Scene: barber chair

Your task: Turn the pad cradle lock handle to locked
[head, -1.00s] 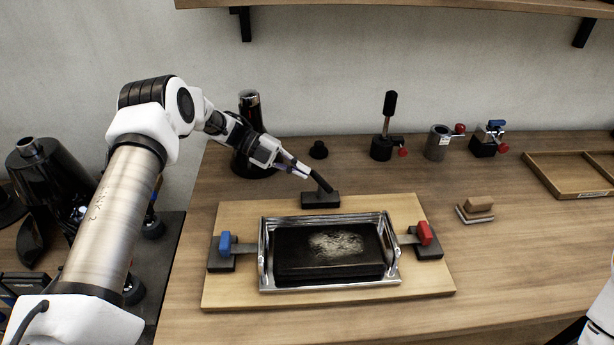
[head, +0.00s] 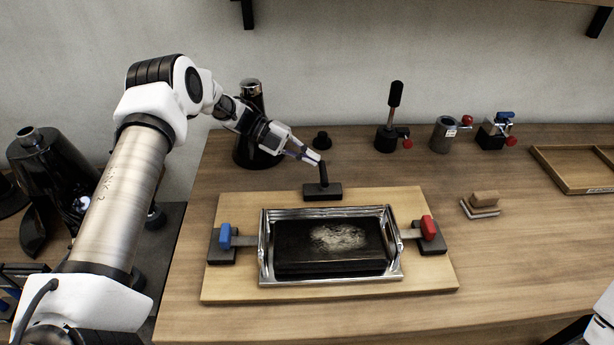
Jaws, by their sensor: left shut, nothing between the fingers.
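The pad cradle (head: 262,262) is a silver metal tray holding a dark pad (head: 300,255) with a pale, scuffed patch. It sits on a light wooden board (head: 235,292). Behind it, a black lock handle (head: 324,176) stands nearly upright on a dark block (head: 322,193). My left gripper (head: 315,159) is shut, with its fingertips at the upper end of the handle, touching or very close to it. Nothing shows between its fingers. Part of my right arm shows at the lower right edge; its gripper is not visible.
A blue-tabbed clamp (head: 225,237) and a red-tabbed clamp (head: 429,230) flank the cradle. A black canister (head: 250,150) stands behind my left gripper. Small fixtures (head: 386,138) line the back. A wooden tray (head: 575,185) lies right. The right tabletop is mostly clear.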

